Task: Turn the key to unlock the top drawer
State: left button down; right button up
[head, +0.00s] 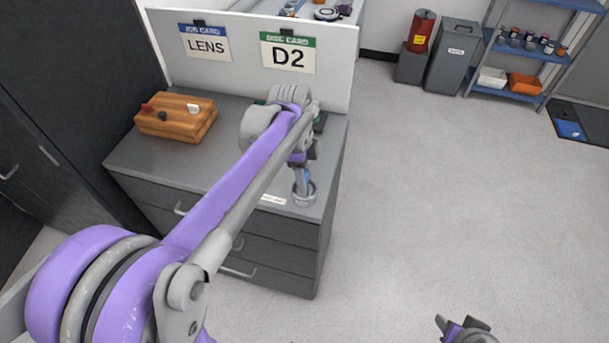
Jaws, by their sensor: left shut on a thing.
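A dark grey drawer cabinet (168,173) stands at left centre, its drawers with pale handles on the front; the top drawer (160,205) looks shut. My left arm reaches across it, and my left gripper (302,183) points down at the top's front right corner. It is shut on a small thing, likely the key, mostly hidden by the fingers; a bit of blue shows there. A round grey ring or dish (305,198) sits right below the fingertips. I cannot make out the lock. My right gripper (456,326) is partly in view at the bottom edge, away from the cabinet.
A wooden block with small knobs (175,117) sits on the cabinet top. Behind it, a panel bears a LENS card (206,43) and a D2 card (288,54). A bin (453,58), a red cylinder (421,31) and a shelf rack (504,92) stand far off. The floor at right is clear.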

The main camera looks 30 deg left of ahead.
pick_arm(q)
jog(key=shift+m, duration=1.1)
jog(key=shift+c, duration=0.9)
grip_release()
notch_tip(320, 180, up, 11)
jog(key=a, duration=0.1)
jog(key=shift+a+p, duration=0.15)
jog(key=shift+p, duration=0.25)
jog(key=shift+s+f, duration=0.1)
